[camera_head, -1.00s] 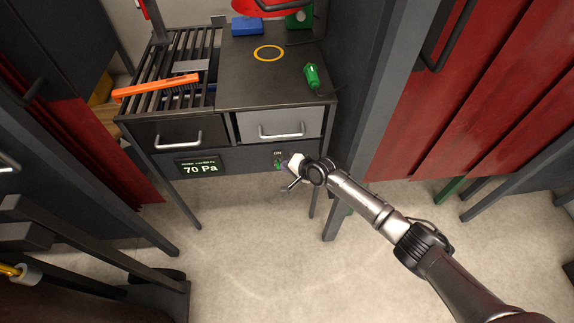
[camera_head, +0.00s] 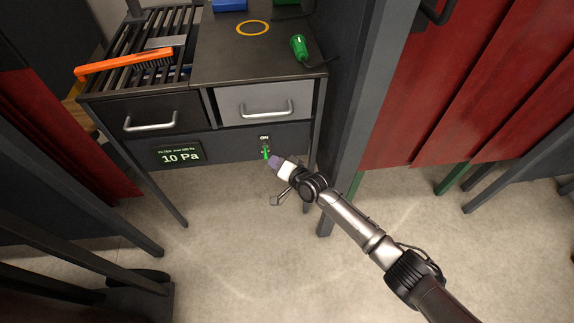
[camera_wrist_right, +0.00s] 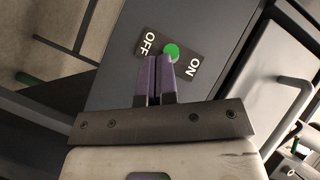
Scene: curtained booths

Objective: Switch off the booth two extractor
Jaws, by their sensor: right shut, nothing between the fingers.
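The bench front carries a switch with a green lever (camera_head: 266,153) under an ON label. In the right wrist view its plate (camera_wrist_right: 192,67) reads OFF and ON, with the round green lever tip (camera_wrist_right: 172,50) between the words. I cannot tell for sure which way the lever is tipped. A display (camera_head: 179,154) on the same panel reads 10 Pa. My right gripper (camera_head: 274,160) is shut and empty, just below and right of the lever. Its purple fingers (camera_wrist_right: 155,78) lie close to the lever tip; contact is unclear. My left gripper is out of view.
Above the panel are a black drawer (camera_head: 150,117) and a grey drawer (camera_head: 265,101) with bar handles. An orange brush (camera_head: 120,62) and a green-handled tool (camera_head: 299,46) lie on the bench. A dark post (camera_head: 355,110) stands right of it. Floor in front is clear.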

